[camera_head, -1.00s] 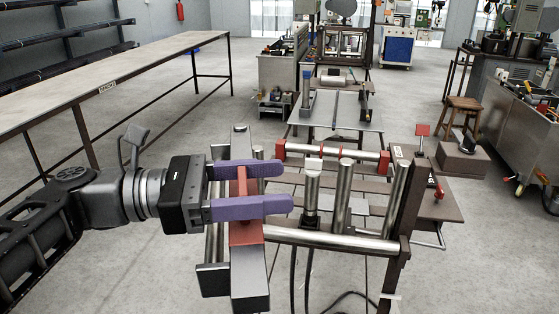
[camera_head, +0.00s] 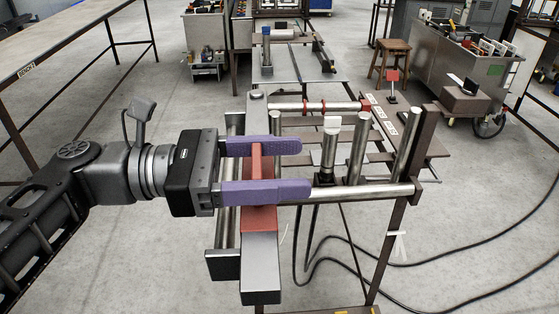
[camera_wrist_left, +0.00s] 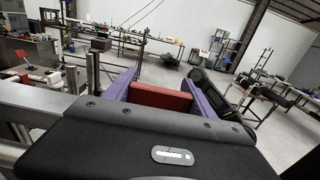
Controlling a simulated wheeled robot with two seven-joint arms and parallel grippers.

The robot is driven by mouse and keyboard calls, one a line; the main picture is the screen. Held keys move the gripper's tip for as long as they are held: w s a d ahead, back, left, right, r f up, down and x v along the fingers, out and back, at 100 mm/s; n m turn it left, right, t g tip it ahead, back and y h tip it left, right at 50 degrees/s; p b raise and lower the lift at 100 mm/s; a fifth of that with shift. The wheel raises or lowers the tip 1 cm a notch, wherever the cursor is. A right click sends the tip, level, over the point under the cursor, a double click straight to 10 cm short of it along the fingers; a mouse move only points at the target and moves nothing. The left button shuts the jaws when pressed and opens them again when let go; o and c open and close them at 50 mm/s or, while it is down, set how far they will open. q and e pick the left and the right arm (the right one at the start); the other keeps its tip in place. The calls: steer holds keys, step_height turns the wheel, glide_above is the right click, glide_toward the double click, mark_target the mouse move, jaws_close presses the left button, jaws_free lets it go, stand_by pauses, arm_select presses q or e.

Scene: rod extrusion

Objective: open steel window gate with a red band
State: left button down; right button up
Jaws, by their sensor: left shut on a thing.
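The steel window gate (camera_head: 261,262) is a long upright-looking steel bar with a red band (camera_head: 260,218) around its middle, at the left end of the metal frame. My left gripper (camera_head: 303,168) comes in from the left with its two purple fingers, one above and one below in the picture. It is shut on the gate at the red band. In the left wrist view the red band (camera_wrist_left: 160,98) lies between the purple fingers. My right gripper is in no view.
Steel rods (camera_head: 357,148) and a dark post (camera_head: 406,165) stand right of the gate. Black cables (camera_head: 450,258) run over the floor. A long table (camera_head: 60,62) stands at upper left, a wooden stool (camera_head: 390,62) and a cart (camera_head: 450,70) at upper right.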

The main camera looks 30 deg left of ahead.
arm_select(q)
steer(key=shift+c, duration=1.6)
jaws_free()
glide_above(223, 210)
steer(key=shift+b, duration=0.4)
